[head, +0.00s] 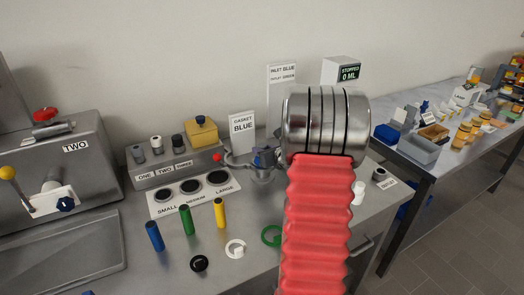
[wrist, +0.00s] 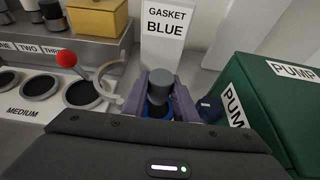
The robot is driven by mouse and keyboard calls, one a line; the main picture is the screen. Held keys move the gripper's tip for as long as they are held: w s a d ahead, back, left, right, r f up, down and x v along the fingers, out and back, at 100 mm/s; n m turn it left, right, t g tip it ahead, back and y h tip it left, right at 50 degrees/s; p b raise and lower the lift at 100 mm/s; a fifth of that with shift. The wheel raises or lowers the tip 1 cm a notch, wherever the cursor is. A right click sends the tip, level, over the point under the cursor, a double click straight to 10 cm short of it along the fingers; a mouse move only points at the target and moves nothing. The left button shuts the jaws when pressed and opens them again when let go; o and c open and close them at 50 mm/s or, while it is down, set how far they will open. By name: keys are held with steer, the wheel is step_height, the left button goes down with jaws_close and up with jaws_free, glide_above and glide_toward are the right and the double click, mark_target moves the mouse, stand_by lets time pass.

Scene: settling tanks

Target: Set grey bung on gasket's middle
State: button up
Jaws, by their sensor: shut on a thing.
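The grey bung (wrist: 161,87) stands upright between the jaws of my gripper (wrist: 162,92) in the wrist view. My gripper is shut on it. Blue, likely the blue gasket (wrist: 157,110), shows just below the bung between the jaws. I cannot tell whether bung and gasket touch. In the head view my arm covers much of this spot; a metal fitting with blue on it (head: 263,160) shows left of my arm.
An open clamp (wrist: 112,85) with a red-ball lever (wrist: 66,59) is close on the left. A green pump box (wrist: 275,105) is close on the right. A "GASKET BLUE" sign (wrist: 168,32) stands behind. Black (head: 199,263), white (head: 235,248) and green (head: 270,236) rings lie in front.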

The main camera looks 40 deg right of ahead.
steer(key=shift+f, duration=0.6)
steer(key=o, duration=1.1)
steer(key=shift+f, duration=0.1)
steer(key=shift+c, duration=0.2)
steer(key=shift+a, duration=0.1)
steer(key=shift+r, duration=0.6)
steer(key=v, duration=1.2)
steer(key=shift+r, duration=0.15)
